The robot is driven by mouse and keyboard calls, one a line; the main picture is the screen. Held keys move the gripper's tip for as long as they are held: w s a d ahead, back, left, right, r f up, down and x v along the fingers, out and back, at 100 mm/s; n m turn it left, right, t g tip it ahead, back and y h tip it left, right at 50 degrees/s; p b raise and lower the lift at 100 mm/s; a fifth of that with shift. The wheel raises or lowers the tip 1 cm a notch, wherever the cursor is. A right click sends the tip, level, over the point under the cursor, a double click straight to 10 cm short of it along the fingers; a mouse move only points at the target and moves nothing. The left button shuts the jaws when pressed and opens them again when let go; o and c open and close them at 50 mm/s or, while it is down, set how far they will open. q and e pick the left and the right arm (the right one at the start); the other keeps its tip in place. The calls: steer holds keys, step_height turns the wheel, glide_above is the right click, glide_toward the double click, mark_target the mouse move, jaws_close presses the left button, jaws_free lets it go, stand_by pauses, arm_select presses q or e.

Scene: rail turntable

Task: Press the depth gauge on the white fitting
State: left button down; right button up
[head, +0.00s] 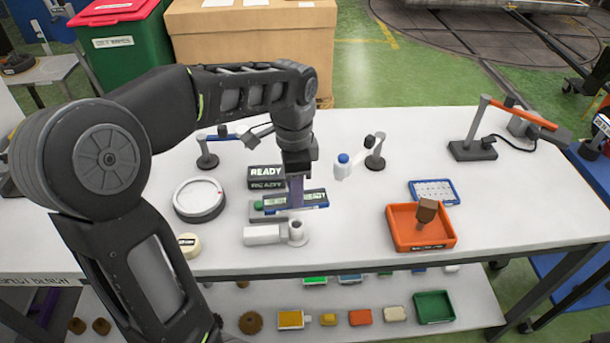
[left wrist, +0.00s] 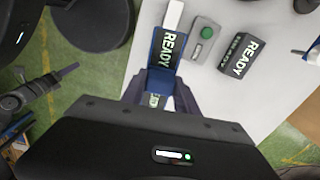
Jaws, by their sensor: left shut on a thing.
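My left gripper (head: 297,196) is shut on a blue-cased device with a dark READY screen (head: 314,199), which I take to be the depth gauge. The gauge also shows between the fingers in the left wrist view (left wrist: 171,48). The white fitting (head: 263,235), a lying pipe with a short upright socket at its right end, rests on the table just in front of the gauge. Part of it shows at the top of the left wrist view (left wrist: 173,14). I cannot tell whether gauge and fitting touch. My right gripper is out of view.
A grey box with a green button (left wrist: 207,32) and a black READY display (head: 266,176) stand behind the gauge. A round white dial (head: 200,198) is at left. An orange tray (head: 398,237) with a brown block (head: 427,210) and a blue-framed card (head: 449,188) are at right.

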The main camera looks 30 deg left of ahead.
mark_target(296, 211)
arm_select(q)
steer(key=shift+f, duration=0.1)
steer(key=shift+f, duration=0.15)
step_height(296, 211, down, 6)
steer(key=b, duration=0.4)
steer(key=shift+r+b, duration=0.25)
steer(key=shift+b, duration=0.15)
steer(key=shift+f+b, duration=0.35)
steer(key=shift+f, duration=0.2)
stand_by(0.8)
steer(key=shift+f, duration=0.1)
stand_by(1.1)
steer(key=shift+r+p, duration=2.9)
steer(key=shift+r, duration=0.75)
